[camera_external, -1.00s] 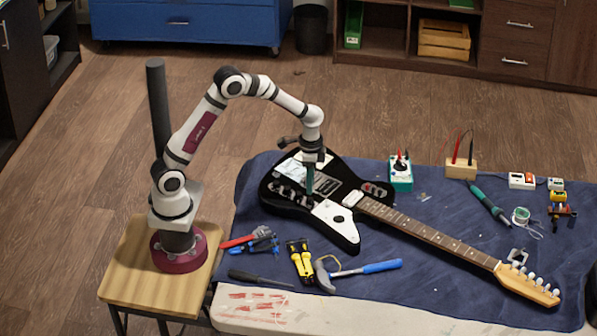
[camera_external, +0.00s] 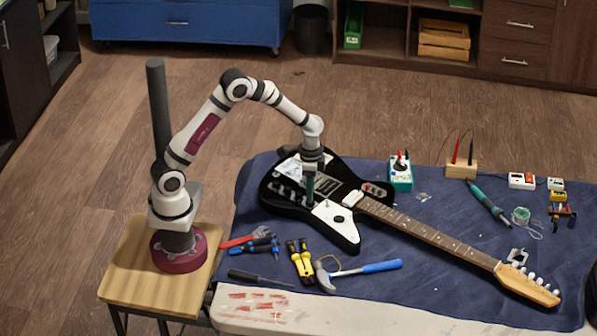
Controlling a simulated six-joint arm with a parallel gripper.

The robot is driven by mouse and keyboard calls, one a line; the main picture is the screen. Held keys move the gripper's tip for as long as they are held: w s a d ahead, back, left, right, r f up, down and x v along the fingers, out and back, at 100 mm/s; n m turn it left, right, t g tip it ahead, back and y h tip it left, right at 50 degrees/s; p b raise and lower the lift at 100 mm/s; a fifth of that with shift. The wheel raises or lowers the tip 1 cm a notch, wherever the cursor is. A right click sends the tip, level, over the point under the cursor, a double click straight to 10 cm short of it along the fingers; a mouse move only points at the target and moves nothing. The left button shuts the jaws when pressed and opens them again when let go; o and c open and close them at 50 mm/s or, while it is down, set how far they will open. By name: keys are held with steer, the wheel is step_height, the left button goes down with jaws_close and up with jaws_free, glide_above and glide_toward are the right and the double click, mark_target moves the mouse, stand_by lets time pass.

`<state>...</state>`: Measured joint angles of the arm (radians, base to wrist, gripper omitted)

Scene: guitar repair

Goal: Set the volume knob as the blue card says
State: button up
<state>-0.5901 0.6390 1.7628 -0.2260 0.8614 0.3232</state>
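A black electric guitar (camera_external: 345,240) lies on the blue cloth, its neck running to the lower right. A white plate on its body (camera_external: 325,213) carries a round black spot (camera_external: 338,219), which I cannot identify surely as a knob. My gripper (camera_external: 310,198) points straight down over the guitar body, at the left edge of this plate, with a narrow teal part at its lower end. Whether its fingers are open, or touch a knob, is too small to tell. The volume knob cannot be made out clearly. I cannot make out a blue card.
Pliers (camera_external: 262,246), yellow wire strippers (camera_external: 300,262), a screwdriver (camera_external: 260,279) and a blue-handled hammer (camera_external: 368,268) lie in front of the guitar. A teal meter (camera_external: 400,174), a wooden block with probes (camera_external: 461,168) and a soldering iron (camera_external: 489,205) are behind the neck.

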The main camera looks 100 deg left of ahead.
steer(key=shift+f, duration=1.2)
steer(key=shift+r, duration=0.15)
stand_by(0.4)
